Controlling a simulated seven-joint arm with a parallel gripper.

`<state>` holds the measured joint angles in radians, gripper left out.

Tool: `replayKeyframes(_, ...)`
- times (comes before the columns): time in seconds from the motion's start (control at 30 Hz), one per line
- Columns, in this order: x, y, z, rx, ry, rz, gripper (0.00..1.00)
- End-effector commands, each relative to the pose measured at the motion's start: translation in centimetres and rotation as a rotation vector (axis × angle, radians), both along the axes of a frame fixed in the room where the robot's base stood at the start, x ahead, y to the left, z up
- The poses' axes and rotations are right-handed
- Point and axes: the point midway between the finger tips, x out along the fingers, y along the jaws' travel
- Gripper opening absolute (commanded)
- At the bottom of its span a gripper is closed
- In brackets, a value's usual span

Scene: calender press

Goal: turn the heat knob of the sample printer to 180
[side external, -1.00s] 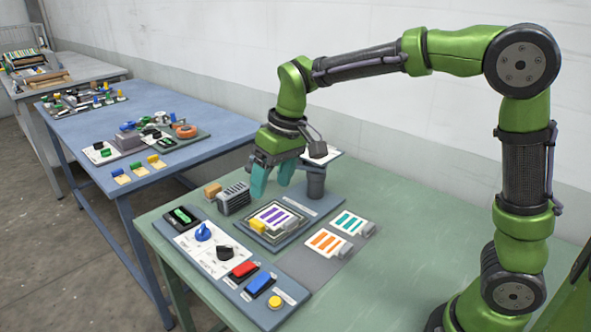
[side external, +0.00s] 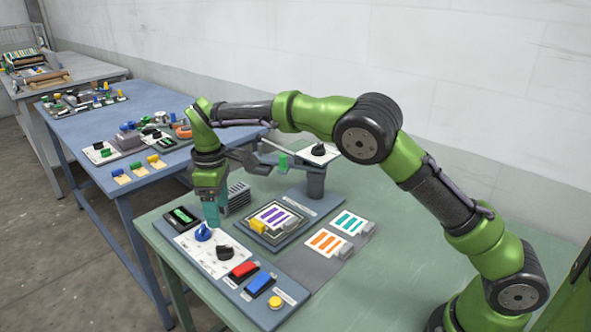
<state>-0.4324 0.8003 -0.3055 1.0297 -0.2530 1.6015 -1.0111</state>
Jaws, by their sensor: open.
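The sample printer's control panel (side external: 228,268) lies along the left front of the green table. A blue knob (side external: 203,233) and a black knob (side external: 224,252) sit on its white dial plate (side external: 212,249). A third, black knob (side external: 318,149) sits on a white plate on top of the post. The dial lettering is too small to read, so I cannot tell which knob is heat or its setting. My gripper (side external: 211,213) points down just above and behind the blue knob, its teal fingers open; the gap between them is hidden from this side. Contact with the knob cannot be told.
Red (side external: 244,270) and blue (side external: 260,284) rockers and a yellow button (side external: 275,302) are at the panel's near end. A grey finned block (side external: 238,197) stands close behind my gripper. The table's right side is clear.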

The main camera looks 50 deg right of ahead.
Motion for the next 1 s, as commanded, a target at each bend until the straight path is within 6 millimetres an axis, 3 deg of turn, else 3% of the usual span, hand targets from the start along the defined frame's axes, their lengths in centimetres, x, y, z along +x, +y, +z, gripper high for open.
replayKeyframes(0.3,-0.1,0.0,-7.1,-0.002,0.004,-0.001,0.69)
replayKeyframes(0.5,0.0,0.0,-10.1,-0.001,0.002,-0.001,0.69)
replayKeyframes(0.7,0.0,0.0,-11.3,0.0,0.0,-0.002,0.69)
replayKeyframes(0.97,0.0,0.0,-11.4,0.001,-0.001,-0.002,0.69)
replayKeyframes(1.0,0.0,0.0,-11.4,0.001,-0.001,-0.002,0.64)
